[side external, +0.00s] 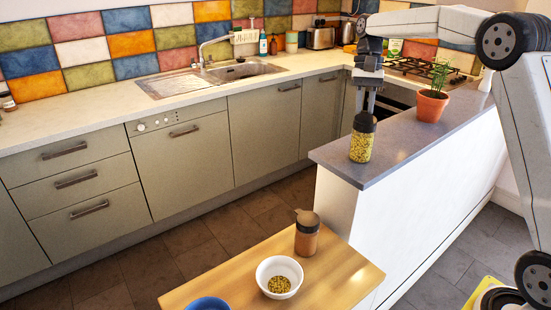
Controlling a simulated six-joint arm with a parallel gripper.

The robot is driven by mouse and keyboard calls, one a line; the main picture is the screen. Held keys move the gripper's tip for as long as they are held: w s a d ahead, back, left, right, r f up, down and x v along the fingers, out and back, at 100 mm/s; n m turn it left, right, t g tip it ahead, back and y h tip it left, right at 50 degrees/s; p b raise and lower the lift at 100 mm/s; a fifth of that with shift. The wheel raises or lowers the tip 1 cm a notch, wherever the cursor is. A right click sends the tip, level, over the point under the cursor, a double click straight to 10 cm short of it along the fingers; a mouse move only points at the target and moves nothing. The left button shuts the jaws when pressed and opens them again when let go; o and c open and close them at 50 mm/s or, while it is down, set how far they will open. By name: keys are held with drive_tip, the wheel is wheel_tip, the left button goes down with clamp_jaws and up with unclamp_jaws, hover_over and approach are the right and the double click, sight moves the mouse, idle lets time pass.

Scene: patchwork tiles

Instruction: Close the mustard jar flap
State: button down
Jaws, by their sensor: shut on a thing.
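A clear jar (361,147) with yellow contents and a dark top stands upright at the near end of the grey counter. My gripper (369,108) reaches down from above and is shut on the jar's dark top, which the fingers partly hide. A brown jar (306,241) with a lighter brown lid or flap (305,216) stands on the wooden table. Its flap seems tilted up towards the left. No label is readable, so I cannot tell for sure which jar holds mustard.
A white bowl (279,276) with yellow-green bits and a blue bowl (209,304) are on the wooden table (335,275). A potted plant (431,105) stands on the grey counter (398,138), right of my gripper.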

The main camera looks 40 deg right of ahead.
idle(0.3)
drive_tip(key=c, duration=0.5)
unclamp_jaws()
drive_tip(key=shift+w+r, duration=0.1)
drive_tip(key=shift+v, duration=3.7)
drive_tip(key=shift+d, duration=0.1)
